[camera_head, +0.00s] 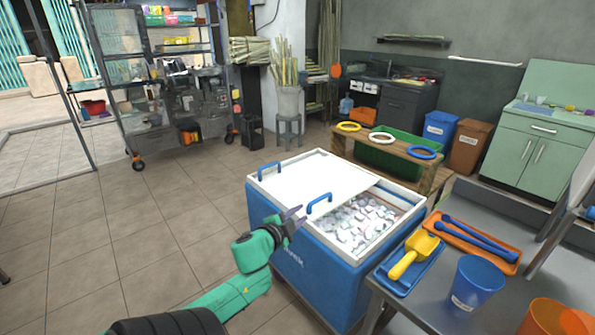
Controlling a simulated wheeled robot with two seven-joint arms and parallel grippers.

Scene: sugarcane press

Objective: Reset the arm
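My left arm, green and black, reaches in from the bottom left. Its gripper (301,214) is beside the near edge of the blue ice chest (335,283), just left of the lid's near blue handle (320,204). The fingers look apart, with nothing seen between them. I cannot tell whether a finger touches the chest's rim. The white lid (312,180) covers the left part of the chest. The right part is uncovered and shows ice (359,222). My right gripper is not in view.
A metal table (421,307) at right holds a blue tray (398,285) with a yellow scoop (414,256), an orange tray (463,244) with blue tools, and a blue cup (474,284). A wooden bench (385,152) with rings stands behind. Tiled floor at left is clear.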

